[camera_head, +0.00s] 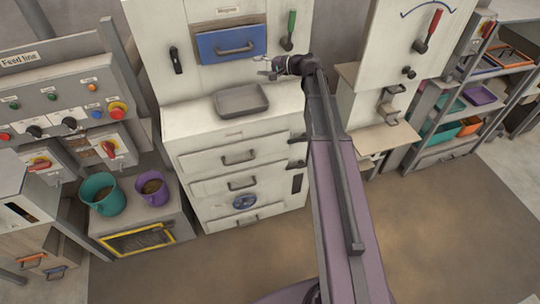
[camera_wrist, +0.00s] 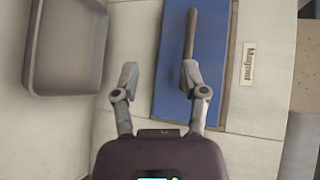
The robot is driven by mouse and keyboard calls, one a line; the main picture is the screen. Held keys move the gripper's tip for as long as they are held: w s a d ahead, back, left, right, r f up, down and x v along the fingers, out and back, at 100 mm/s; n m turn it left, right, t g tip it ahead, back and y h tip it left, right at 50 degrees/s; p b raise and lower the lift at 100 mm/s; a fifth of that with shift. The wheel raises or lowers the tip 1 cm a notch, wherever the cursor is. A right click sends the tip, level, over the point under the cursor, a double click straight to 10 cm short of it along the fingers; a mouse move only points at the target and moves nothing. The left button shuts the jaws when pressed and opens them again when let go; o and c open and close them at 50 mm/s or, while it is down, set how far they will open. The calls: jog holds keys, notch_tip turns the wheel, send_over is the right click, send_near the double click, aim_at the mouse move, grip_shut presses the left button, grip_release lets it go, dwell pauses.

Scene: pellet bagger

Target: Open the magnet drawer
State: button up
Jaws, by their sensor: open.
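The blue magnet drawer (camera_head: 218,42) is set in the white upper cabinet and looks shut. Its bar handle (camera_head: 236,50) runs across its front. In the wrist view the blue drawer front (camera_wrist: 171,50) appears turned on its side, with the handle (camera_wrist: 191,30) and a "Magnet" label (camera_wrist: 248,64) beside it. My gripper (camera_head: 264,67) is at the drawer's lower right corner. In the wrist view my gripper (camera_wrist: 158,76) is open and empty. Its right finger overlaps the near end of the handle; I cannot tell whether they touch. Its left finger is over the pale cabinet.
A grey tray (camera_head: 241,100) lies on the counter below the drawer; it also shows in the wrist view (camera_wrist: 68,86). A green-handled lever (camera_head: 291,28) is right of the drawer, a black handle (camera_head: 176,60) left. White drawers (camera_head: 240,157) are below.

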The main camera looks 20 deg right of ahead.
jog(key=s+a+f+n+g+h+b, duration=0.1)
jog(key=s+a+f+n+g+h, duration=0.15)
jog(key=s+f, duration=0.3)
jog(key=s+a+f+n+g+h+b, duration=0.1)
jog(key=s+a+f+n+g+h, duration=0.1)
jog(key=s+a+f+g, duration=0.25)
jog(key=s+d+f+n+g+h, duration=0.1)
jog(key=s+f+n+h, duration=0.1)
jog(key=s, duration=0.6)
jog(key=s+d+f+n+g+h+b, duration=0.1)
jog(key=s+f+n+h, duration=0.2)
jog(key=s+f+h, duration=0.2)
jog(key=shift+s+d+h, duration=0.4)
jog(key=shift+s+h, duration=0.25)
jog(key=shift+s, duration=1.15)
jog(key=s, duration=0.1)
jog(key=s+y, duration=0.1)
jog(key=s, duration=0.1)
jog(key=shift+a+f+m+g, duration=0.1)
jog(key=shift+a+m+g, duration=0.2)
jog(key=shift+a+m, duration=0.1)
jog(key=shift+w, duration=0.15)
